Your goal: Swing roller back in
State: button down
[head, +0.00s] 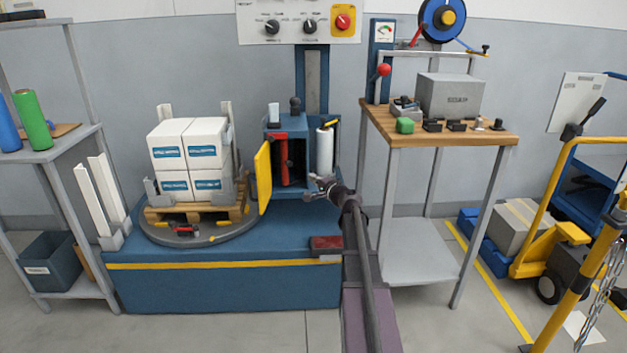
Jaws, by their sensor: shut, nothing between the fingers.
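A blue film carriage (299,133) stands on the mast behind the wrapping machine's base. A vertical red roller (282,160) with a red top arm stands at its front left, before a dark opening. A yellow panel (263,178) is swung out at the carriage's left side. A white film roll (324,152) stands upright at its right. My gripper (312,188) is shut and empty, just right of the carriage's lower part and below the film roll. Whether it touches the carriage I cannot tell.
Wrapped boxes (189,146) stand on a pallet on the round turntable (165,234) at left. A wood-topped workbench (450,131) is close at right of my arm. A control panel (299,22) is above. A yellow pallet truck (545,250) is at far right.

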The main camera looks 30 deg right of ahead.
aim_at(291, 164)
jog(key=w, duration=1.2)
jog(key=shift+a+f, duration=0.1)
jog(key=shift+a, duration=0.3)
jog(key=shift+s+d+h, duration=0.1)
jog(key=shift+h, duration=0.2)
